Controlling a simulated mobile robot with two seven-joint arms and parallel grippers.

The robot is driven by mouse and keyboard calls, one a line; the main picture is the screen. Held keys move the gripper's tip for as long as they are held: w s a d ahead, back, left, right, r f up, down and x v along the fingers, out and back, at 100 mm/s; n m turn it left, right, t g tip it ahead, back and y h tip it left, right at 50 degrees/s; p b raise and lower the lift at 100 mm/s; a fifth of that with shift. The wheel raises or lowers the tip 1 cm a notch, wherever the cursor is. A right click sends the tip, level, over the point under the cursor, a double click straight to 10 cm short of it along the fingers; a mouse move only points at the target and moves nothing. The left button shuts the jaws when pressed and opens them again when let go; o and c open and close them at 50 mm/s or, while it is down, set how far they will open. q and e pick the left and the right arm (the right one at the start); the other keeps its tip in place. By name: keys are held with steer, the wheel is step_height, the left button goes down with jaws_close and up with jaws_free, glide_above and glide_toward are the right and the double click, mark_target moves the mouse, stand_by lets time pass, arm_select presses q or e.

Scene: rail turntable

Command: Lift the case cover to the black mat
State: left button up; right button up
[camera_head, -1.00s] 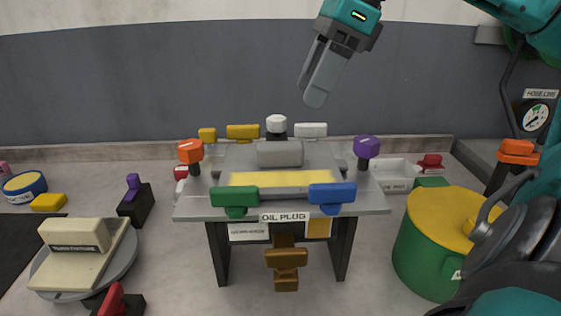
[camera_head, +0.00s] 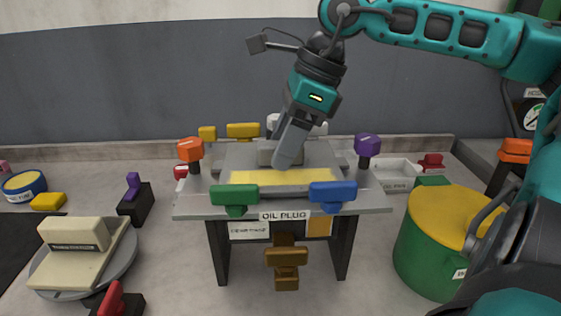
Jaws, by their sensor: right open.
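The grey piece on the grey stand, with a raised grip block (camera_head: 266,153) on its top, looks like the case cover (camera_head: 235,155). A yellow strip lies along its front. My right gripper (camera_head: 286,160) reaches down from the upper right, with its fingers in front of or at the grip block, hiding part of it. The fingers overlap in this view and I cannot tell whether they touch the block. The gripper is open. My left gripper is not in view.
Coloured knobs, including orange (camera_head: 190,150), purple (camera_head: 367,146), green (camera_head: 234,196) and blue (camera_head: 333,193), ring the stand (camera_head: 370,205). A round turntable (camera_head: 128,262) bears a beige block (camera_head: 75,233) between stand and mat. A green drum (camera_head: 425,262) stands at right.

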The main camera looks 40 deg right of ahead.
jaws_close()
stand_by(0.4)
